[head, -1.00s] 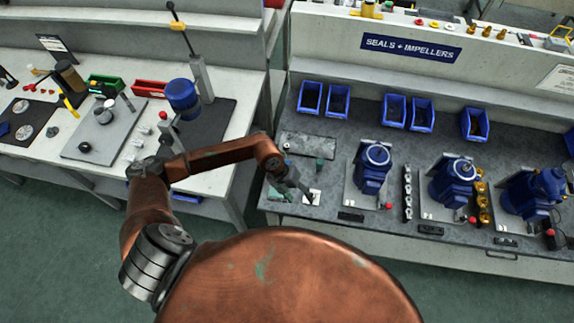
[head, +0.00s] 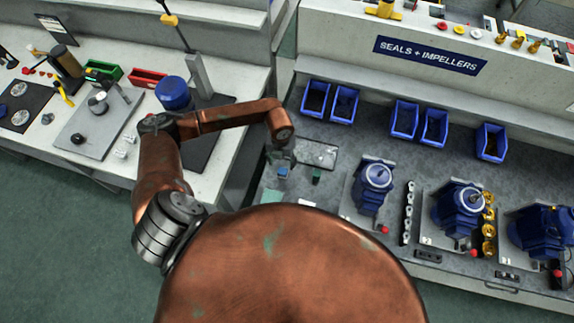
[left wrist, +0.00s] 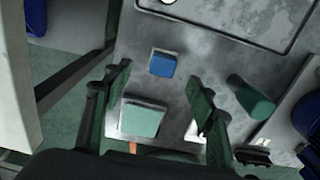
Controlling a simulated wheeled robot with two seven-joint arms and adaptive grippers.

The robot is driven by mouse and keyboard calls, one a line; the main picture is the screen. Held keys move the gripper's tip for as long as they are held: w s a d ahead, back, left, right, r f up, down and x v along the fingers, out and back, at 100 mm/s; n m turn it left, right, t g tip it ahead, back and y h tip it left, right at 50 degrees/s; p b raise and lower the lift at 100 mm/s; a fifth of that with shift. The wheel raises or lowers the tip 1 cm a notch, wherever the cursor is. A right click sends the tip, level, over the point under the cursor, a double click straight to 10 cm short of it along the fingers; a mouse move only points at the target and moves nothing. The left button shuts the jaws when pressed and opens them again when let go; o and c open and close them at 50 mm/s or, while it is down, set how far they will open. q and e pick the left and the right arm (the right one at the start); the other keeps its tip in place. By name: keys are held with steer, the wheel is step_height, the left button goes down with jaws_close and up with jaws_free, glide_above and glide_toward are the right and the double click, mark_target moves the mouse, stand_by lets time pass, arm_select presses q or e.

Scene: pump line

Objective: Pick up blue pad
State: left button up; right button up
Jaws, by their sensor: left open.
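The blue pad (left wrist: 162,63) is a small blue block on the grey bench top, in the upper middle of the left wrist view. In the head view the blue pad (head: 282,172) is a tiny patch beside my gripper. My left gripper (left wrist: 160,82) is open, with its two fingers to either side of the view and the pad between and beyond their tips. In the head view my left gripper (head: 281,160) hangs over the left end of the bench. A pale green block (left wrist: 144,118) lies nearer, between the fingers. My right gripper is not in view.
A dark green cylinder (left wrist: 250,97) stands right of the fingers. A framed tray (head: 318,153) lies behind. Blue pumps (head: 373,180) stand to the right, and blue bins (head: 316,98) line the back. The bench's left edge is close.

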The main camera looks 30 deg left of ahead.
mark_target(283, 170)
arm_select(q)
steer(key=shift+s+f, duration=0.15)
steer(key=shift+f, duration=0.4)
steer(key=f, duration=0.2)
steer(key=shift+d+f, duration=0.25)
steer(key=shift+f, duration=0.05)
step_height(283, 170, down, 2)
steer(key=shift+d+f, duration=0.1)
steer(key=shift+f, duration=0.7)
steer(key=c, duration=1.1)
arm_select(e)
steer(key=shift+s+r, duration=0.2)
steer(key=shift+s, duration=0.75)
arm_select(q)
steer(key=shift+r, duration=0.15)
steer(key=shift+c, duration=0.2)
